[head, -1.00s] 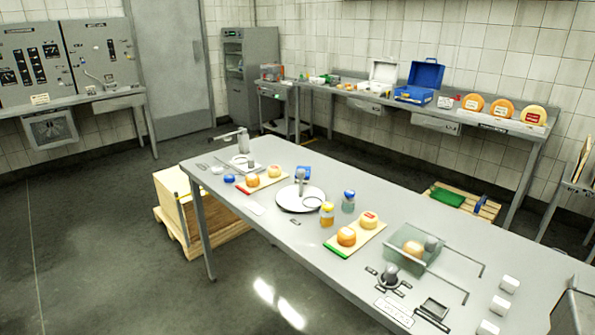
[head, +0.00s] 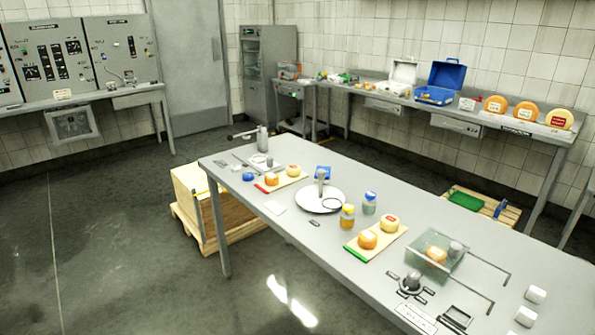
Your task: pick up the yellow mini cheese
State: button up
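Several mini cheeses lie on the long grey table (head: 300,235). On the green-edged board (head: 357,249) sit an orange mini cheese (head: 368,240) and a yellow mini cheese (head: 390,223) with a red label, side by side. On the red-edged board (head: 285,184) sit an orange mini cheese (head: 271,179) and a paler yellow mini cheese (head: 293,170). Another orange-yellow cheese (head: 435,255) sits inside a clear box (head: 446,246). My gripper is not in view.
A round metal plate (head: 319,201) with a post and two jars (head: 347,218) stand between the boards. White blocks (head: 535,294) lie at the right. A wooden crate (head: 207,215) stands by the table's left end. Open floor (head: 130,250) lies in front.

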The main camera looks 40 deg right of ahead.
aim_at(292, 170)
jog(key=u, duration=0.1)
jog(key=i, duration=0.85)
jog(key=u, duration=0.25)
